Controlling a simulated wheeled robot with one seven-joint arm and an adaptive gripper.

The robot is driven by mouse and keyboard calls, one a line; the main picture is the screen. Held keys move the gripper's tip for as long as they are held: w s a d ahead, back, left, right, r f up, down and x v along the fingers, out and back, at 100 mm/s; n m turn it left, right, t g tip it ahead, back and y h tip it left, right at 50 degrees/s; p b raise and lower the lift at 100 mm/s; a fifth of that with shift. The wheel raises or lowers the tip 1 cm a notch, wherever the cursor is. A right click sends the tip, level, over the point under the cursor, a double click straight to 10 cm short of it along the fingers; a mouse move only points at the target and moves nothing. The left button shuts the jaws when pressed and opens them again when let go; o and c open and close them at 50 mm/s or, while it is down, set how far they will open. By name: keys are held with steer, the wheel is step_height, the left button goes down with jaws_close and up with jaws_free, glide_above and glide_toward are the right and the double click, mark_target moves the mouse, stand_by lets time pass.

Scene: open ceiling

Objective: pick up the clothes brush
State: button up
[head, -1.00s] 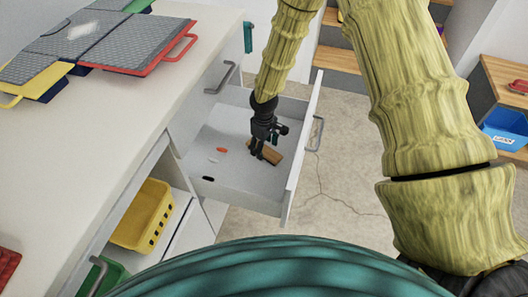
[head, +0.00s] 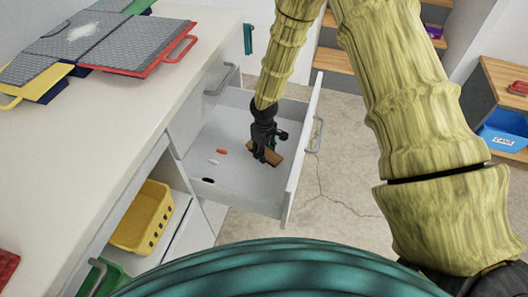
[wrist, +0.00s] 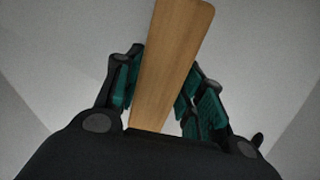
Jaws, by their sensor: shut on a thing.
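The clothes brush shows as a brown wooden piece (head: 273,157) in the open drawer, partly hidden by my gripper. In the wrist view its long, flat wooden back (wrist: 168,65) runs up between the fingers, slightly tilted to the right. My gripper (head: 262,155) reaches down into the drawer, and its teal-padded fingers (wrist: 160,95) are shut on the brush from both sides. The bristles are not visible. I cannot tell whether the brush touches the drawer floor.
The open white drawer (head: 235,190) has walls close around my gripper. A small orange item (head: 222,151), a pale item (head: 213,162) and a black item (head: 208,181) lie left of it. The counter (head: 120,105) stands left. A yellow basket (head: 142,217) sits below.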

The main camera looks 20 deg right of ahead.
step_height(320, 180, up, 10)
steer(key=shift+p, duration=0.5)
